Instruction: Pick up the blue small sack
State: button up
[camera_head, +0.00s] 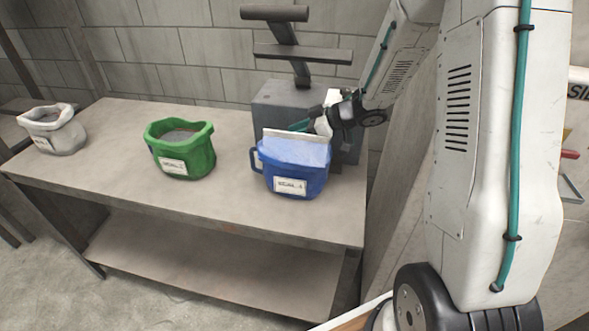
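The blue small sack (291,180) stands upright on the right part of the table, with a white label on its front and a handle loop at its left. Pale blue-white material shows at its top. My gripper (306,125) is just above and behind the sack's top right, reaching in from the right. A teal part of it shows close to the rim. The fingertips are small and partly hidden, so I cannot tell whether they touch the sack or are open or shut.
A green sack (180,150) with grey filling stands left of the blue one, and a white sack (52,129) at the table's far left. A grey metal block (283,97) with a barred post stands behind the blue sack. The table (112,135) is bare between sacks.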

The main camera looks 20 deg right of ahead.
jog(key=shift+c, duration=0.3)
grip_shut()
dwell(1.1)
